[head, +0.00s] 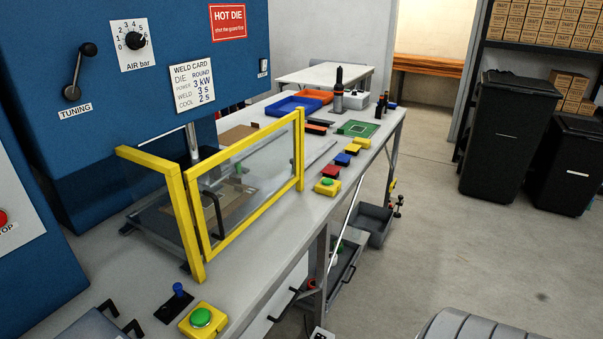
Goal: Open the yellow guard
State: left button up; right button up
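The yellow guard (250,217) is a yellow frame with a clear panel, standing upright along the front of the welder's work area on the bench. It looks shut, its left edge close beside a thick yellow post (184,222). A dark curved handle (213,214) shows near the panel's left edge. A slim yellow upright (300,150) stands at the right end. Behind the panel are a metal column and a flat plate, seen partly through it. Neither of my grippers is in view.
Green-topped yellow button boxes stand at the bench's front left (203,320) and right of the guard (327,187). A small blue knob (178,290) stands near the left one. Blue (293,106) and orange (313,96) trays lie farther back. Open floor lies right of the bench.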

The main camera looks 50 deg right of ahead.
aim_at(209, 253)
jog(key=z, duration=1.25)
